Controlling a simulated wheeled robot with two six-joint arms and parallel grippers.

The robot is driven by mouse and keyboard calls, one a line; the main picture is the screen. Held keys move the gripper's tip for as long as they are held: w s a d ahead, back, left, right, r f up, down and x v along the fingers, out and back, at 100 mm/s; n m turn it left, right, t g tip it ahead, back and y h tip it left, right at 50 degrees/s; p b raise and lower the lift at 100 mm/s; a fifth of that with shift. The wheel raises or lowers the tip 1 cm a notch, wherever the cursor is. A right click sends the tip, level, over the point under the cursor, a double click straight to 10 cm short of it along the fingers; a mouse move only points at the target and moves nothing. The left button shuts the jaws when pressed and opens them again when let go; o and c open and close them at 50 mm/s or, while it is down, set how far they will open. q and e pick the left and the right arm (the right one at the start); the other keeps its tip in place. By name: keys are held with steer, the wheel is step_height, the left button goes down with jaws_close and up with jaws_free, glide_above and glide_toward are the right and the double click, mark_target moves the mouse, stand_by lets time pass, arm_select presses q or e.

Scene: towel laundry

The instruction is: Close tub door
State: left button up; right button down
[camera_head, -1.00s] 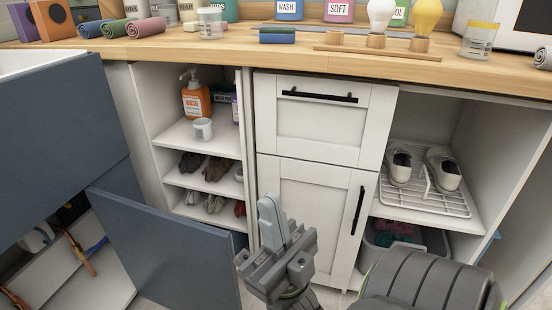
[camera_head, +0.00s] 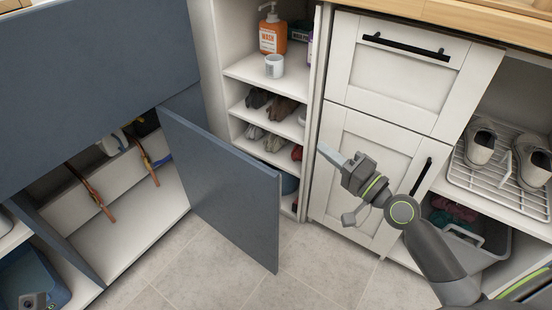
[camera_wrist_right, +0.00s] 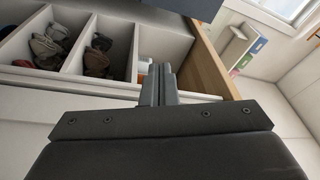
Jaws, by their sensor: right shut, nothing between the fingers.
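The blue-grey tub door (camera_head: 235,195) hangs open under the blue-grey tub front (camera_head: 80,75), swung out over the floor. Behind it the compartment under the tub (camera_head: 130,205) is exposed. My right gripper (camera_head: 325,153) is shut and empty, to the right of the door's free edge, in front of the white cabinet. It points left and is apart from the door. In the right wrist view its closed fingers (camera_wrist_right: 160,84) show at the middle. A dark panel at the top edge there is too cropped to identify. My left gripper is not in view.
A white cabinet (camera_head: 375,150) is behind my right gripper. Tiled floor (camera_head: 300,265) is clear.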

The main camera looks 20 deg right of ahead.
steer(key=w+a+f+g+y+b, duration=0.1)
steer(key=a+g+y, duration=0.1)
steer(key=a, duration=0.4)
steer(key=w+a+g+y, duration=0.2)
steer(key=a+g, duration=0.1)
steer(key=a, duration=0.3)
steer(key=shift+w+a+f+g+y+b, duration=0.25)
steer(key=shift+a+f+g+y+b, duration=0.05)
steer(key=shift+f+g+b, duration=0.1)
stand_by(0.3)
